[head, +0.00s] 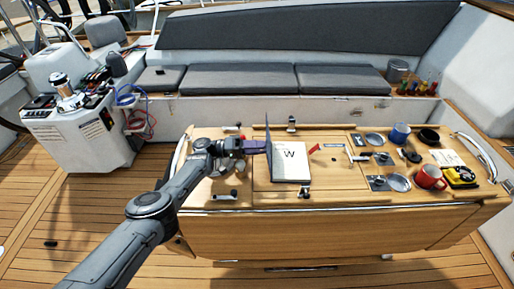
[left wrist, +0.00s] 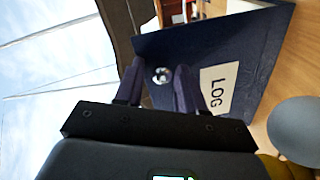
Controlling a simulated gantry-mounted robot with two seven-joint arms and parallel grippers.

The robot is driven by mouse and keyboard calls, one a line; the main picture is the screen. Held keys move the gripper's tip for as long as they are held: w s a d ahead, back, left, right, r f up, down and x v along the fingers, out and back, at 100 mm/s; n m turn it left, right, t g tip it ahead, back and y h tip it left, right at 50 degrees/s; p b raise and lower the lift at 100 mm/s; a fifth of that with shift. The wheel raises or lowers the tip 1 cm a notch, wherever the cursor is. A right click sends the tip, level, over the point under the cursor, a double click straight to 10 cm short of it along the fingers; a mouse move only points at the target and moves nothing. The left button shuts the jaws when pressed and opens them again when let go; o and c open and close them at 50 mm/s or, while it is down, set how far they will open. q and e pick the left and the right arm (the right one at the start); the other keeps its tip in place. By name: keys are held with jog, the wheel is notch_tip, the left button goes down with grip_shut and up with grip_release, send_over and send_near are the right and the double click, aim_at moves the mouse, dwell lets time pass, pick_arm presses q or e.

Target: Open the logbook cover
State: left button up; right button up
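The logbook (head: 290,165) lies on the wooden cockpit table with a white page bearing a large "W" exposed. Its dark blue cover (head: 268,140) stands raised, roughly upright, along the left edge of the page. In the left wrist view the cover (left wrist: 262,50) shows its outer face with a white "LOG" label. My left gripper (head: 246,147) is at the outer, left side of the cover. In the left wrist view its two dark fingers (left wrist: 157,82) are apart, with a gap between them and their tips close to the cover; contact is unclear. My right gripper is not in view.
The table (head: 330,220) also holds a blue mug (head: 400,133), a red mug (head: 430,177), a yellow-and-black item (head: 461,177) and several metal fittings. A red pointed object (head: 314,148) is just right of the logbook. Small items lie beneath my left forearm. Grey cushions (head: 345,79) line the bench behind.

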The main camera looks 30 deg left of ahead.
pick_arm(q)
jog(key=shift+o, duration=0.4)
jog(key=shift+a, duration=0.1)
jog(key=r+v, duration=0.1)
jog(key=v, duration=0.9)
jog(key=shift+s+a+f, duration=0.2)
jog(key=shift+a+f, duration=0.1)
jog(key=shift+f, duration=0.25)
jog(key=shift+c, duration=0.2)
